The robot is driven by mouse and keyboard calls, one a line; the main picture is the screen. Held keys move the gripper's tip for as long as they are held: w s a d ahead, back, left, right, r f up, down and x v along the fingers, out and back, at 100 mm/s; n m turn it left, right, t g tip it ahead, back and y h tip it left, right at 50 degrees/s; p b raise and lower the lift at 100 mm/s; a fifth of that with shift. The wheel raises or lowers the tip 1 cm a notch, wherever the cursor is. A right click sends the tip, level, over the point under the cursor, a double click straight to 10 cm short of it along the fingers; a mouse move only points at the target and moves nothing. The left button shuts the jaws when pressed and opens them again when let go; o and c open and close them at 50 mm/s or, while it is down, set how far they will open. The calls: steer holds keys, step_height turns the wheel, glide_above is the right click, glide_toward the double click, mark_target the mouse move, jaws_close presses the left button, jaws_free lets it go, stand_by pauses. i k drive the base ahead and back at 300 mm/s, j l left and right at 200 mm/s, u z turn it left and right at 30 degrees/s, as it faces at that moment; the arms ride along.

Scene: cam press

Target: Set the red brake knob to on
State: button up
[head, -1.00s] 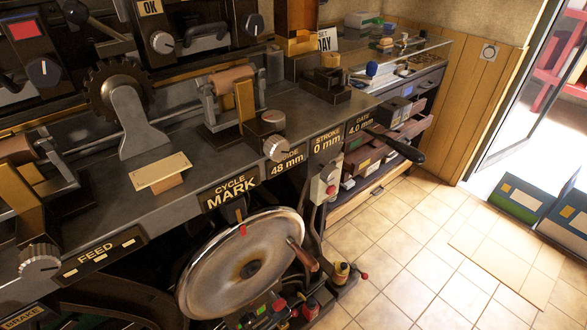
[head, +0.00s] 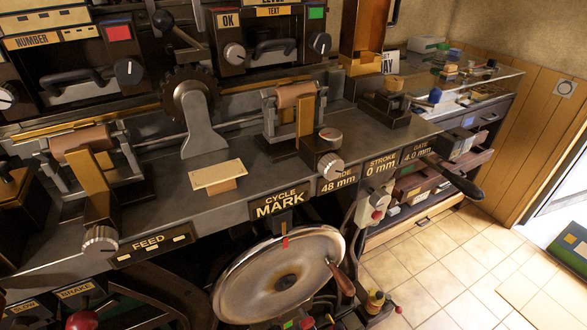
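The BRAKE label plate (head: 78,292) is at the lower left of the head view, on the front of the press below the bench edge. A round red knob (head: 82,320) shows just under it, cut off by the bottom edge of the picture. Which position the knob is set to cannot be told. My gripper is not in view.
A large metal handwheel (head: 270,278) with a wooden handle stands out below the CYCLE MARK plate (head: 280,203). A silver FEED knob (head: 100,240) is at the bench edge. A dark lever (head: 455,180) sticks out at right. Tiled floor (head: 440,270) is clear at lower right.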

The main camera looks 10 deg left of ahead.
mark_target(83, 319)
steer(key=u, duration=1.4)
